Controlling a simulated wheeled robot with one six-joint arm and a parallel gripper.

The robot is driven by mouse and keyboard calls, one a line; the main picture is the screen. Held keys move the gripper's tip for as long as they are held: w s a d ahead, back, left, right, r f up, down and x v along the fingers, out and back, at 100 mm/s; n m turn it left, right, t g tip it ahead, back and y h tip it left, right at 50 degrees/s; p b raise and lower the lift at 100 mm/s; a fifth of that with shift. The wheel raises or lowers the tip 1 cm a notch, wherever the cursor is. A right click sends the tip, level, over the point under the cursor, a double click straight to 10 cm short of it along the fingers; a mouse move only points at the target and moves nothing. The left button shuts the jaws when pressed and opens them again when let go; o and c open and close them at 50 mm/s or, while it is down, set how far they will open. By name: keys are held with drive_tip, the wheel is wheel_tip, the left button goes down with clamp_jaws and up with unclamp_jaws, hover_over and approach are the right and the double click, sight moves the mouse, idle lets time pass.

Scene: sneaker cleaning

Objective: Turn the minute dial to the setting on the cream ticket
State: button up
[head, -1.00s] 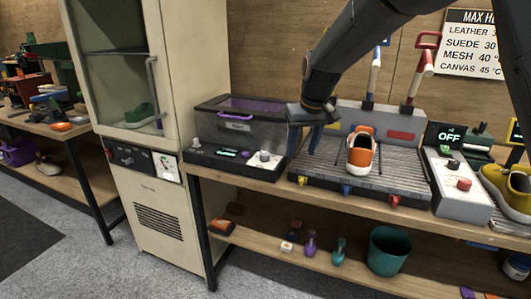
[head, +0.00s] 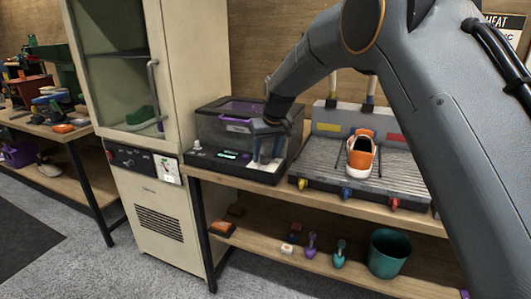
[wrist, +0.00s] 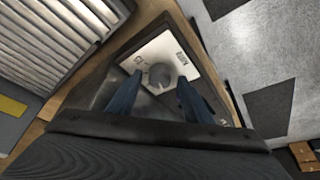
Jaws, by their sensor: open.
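The minute dial (wrist: 160,74) is a round grey knob on a pale plate with printed marks in the wrist view. The plate is on the front panel of the dark box with the clear purple-edged lid (head: 215,124). My gripper (head: 265,160) is open over this panel, fingers pointing down. In the wrist view my gripper (wrist: 157,88) has its two blue fingers on either side of the dial, apart from each other; I cannot tell whether they touch it.
The cream cabinet (head: 155,210) stands left of the box. A grey ribbed tray (head: 320,165) with an orange sneaker (head: 360,158) is to the right. My arm hides much of the right side. A teal bucket (head: 389,253) stands on the lower shelf.

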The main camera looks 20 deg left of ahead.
drive_tip(key=shift+c, duration=0.3)
drive_tip(key=c, duration=1)
drive_tip(key=shift+m, duration=0.3)
drive_tip(key=m+h+p, duration=0.1)
drive_tip(key=m, duration=0.1)
drive_tip(key=shift+a+m+t+p, duration=0.15)
drive_tip(key=shift+m+t+p, duration=0.25)
drive_tip(key=m+h, duration=0.1)
drive_tip(key=m, duration=0.1)
drive_tip(key=m+h, duration=0.1)
drive_tip(key=m, duration=0.2)
drive_tip(key=shift+a, duration=0.15)
drive_tip(key=shift+m+b, duration=0.3)
drive_tip(key=shift+m, duration=0.1)
drive_tip(key=o, duration=1.1)
drive_tip(key=shift+c, duration=0.2)
